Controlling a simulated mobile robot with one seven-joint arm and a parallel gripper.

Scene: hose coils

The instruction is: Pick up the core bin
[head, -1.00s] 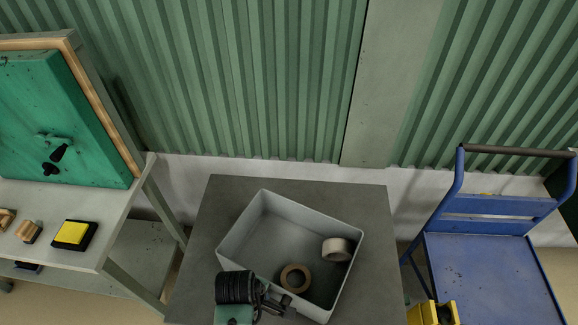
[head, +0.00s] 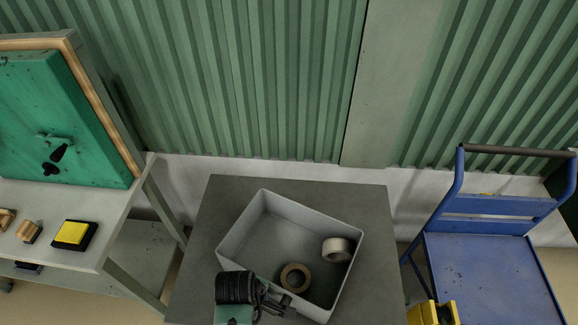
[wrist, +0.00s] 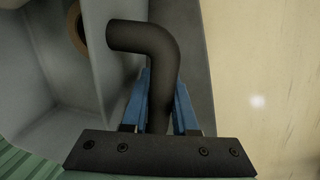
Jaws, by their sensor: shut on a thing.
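The core bin (head: 228,244) is an open grey box sitting at an angle on a dark grey table. My gripper (head: 278,304) is at the bin's front left side in the head view. In the wrist view my gripper (wrist: 163,95) has its blue fingers on both sides of a dark bent tube handle (wrist: 150,38), which meets the bin's grey wall (wrist: 88,70). The fingertips are partly hidden behind the handle.
The table top (head: 375,215) is bare around the bin. A bench with a green panel (head: 65,120) and a yellow-topped block (head: 74,234) stands at left. A blue cart (head: 485,265) stands at right, with a yellow object (head: 433,312) before it. A corrugated green wall is behind.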

